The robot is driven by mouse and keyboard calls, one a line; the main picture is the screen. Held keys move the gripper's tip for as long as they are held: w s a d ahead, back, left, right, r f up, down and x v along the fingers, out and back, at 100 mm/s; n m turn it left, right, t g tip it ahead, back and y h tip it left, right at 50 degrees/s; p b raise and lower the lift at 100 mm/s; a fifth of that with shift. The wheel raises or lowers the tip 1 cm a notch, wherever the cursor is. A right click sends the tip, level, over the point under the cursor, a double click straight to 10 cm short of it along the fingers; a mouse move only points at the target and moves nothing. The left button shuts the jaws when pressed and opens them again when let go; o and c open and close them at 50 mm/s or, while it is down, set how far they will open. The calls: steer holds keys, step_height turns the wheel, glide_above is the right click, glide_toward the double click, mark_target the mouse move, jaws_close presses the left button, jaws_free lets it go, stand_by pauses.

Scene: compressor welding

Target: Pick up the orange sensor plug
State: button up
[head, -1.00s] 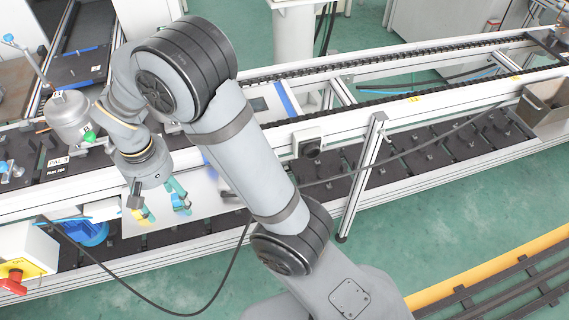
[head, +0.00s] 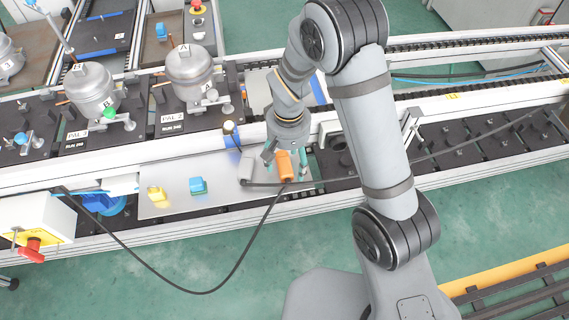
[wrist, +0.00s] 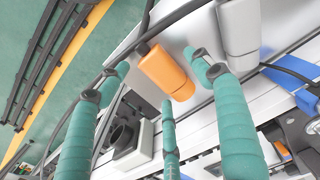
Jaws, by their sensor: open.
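The orange sensor plug (head: 285,165) is at the right end of the metal plate (head: 170,212), with a dark cable at its lower end. It also shows in the wrist view (wrist: 165,70), near the middle. My gripper (head: 287,172) is open, and its teal fingers appear on either side of the plug in the head view. In the wrist view my open gripper (wrist: 160,78) has its fingertips spread around the plug, with gaps visible. I cannot tell whether any finger touches it. The wrist and fingers partly hide the plug's surroundings in the head view.
A blue connector (head: 197,186) and a yellow connector (head: 156,193) lie farther left on the plate. Two compressors (head: 92,90) (head: 190,72) stand behind. A long black cable (head: 235,265) loops down in front.

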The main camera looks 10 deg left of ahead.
steer(key=shift+f, duration=0.75)
steer(key=shift+c, duration=0.3)
steer(key=c, duration=1.3)
